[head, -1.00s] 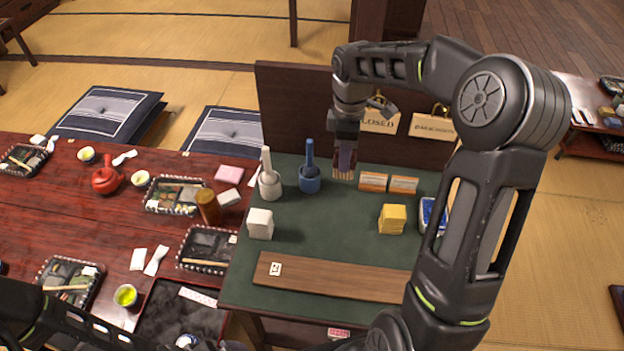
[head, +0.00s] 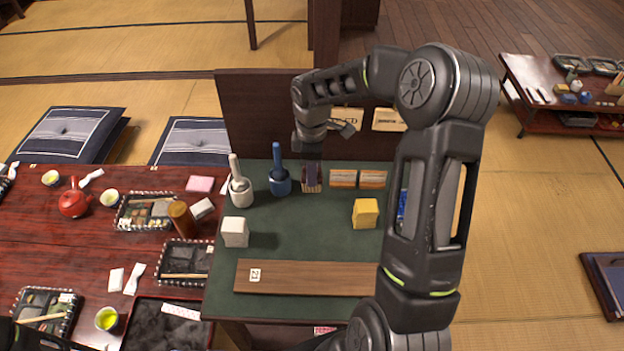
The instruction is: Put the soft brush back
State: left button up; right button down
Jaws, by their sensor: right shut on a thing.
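My right gripper (head: 311,168) points down over the back of the green table (head: 300,235). It is shut on what looks like the soft brush (head: 312,186), a small block with pale brown bristles pointing down. The fingertips partly hide the brush. Only a piece of my left arm shows at the bottom left; its gripper is out of view.
A white pot (head: 241,190) with a pale handle stands left of the blue one. A white block (head: 235,232), a yellow block (head: 365,213) and a long wooden board (head: 310,277) lie nearer. A dark panel (head: 260,115) rises behind. The table's middle is clear.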

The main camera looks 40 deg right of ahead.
jog(key=shift+f+p, duration=0.3)
jog(key=shift+f, duration=1.55)
jog(key=shift+f, duration=0.1)
jog(key=c, duration=1.1)
grip_release()
jog(key=shift+o, duration=0.2)
notch_tip(320, 180, up, 12)
jog(key=shift+r+b, duration=0.15)
jog(key=shift+b, duration=0.45)
